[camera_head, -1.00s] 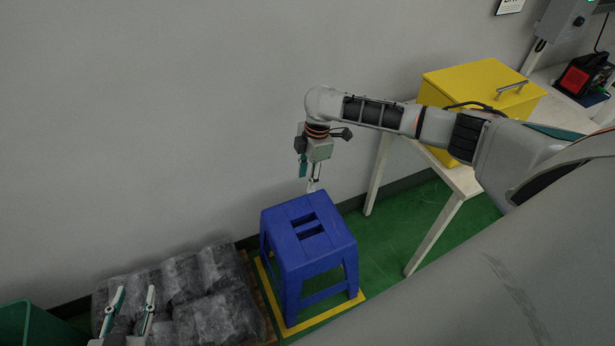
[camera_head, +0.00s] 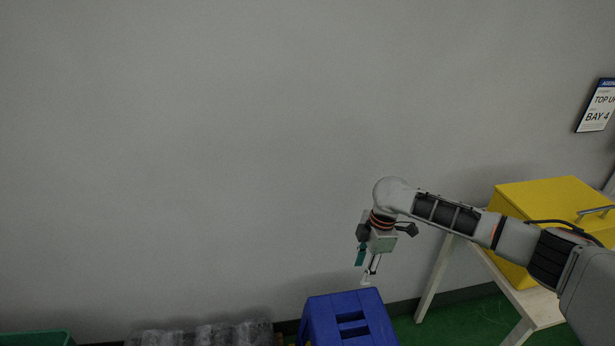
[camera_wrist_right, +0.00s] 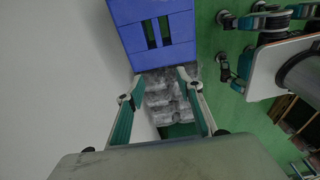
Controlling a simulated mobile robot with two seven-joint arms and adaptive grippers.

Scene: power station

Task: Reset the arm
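My right arm comes in from the right in the head view. My right gripper (camera_head: 367,273) points down just above the blue stool (camera_head: 350,312), near its back edge. In the right wrist view its two fingers (camera_wrist_right: 160,76) stand apart with nothing between them, and the blue stool (camera_wrist_right: 178,52) with its slotted seat lies beyond the tips. I cannot tell whether they touch the stool. My left gripper is not in the head view.
A yellow box (camera_head: 540,205) with a handle stands on a white table (camera_head: 540,306) at the right. Grey wrapped bags (camera_head: 205,335) and a green bin (camera_head: 35,338) show at the bottom edge. A sign (camera_head: 598,107) hangs on the bare wall (camera_head: 200,140).

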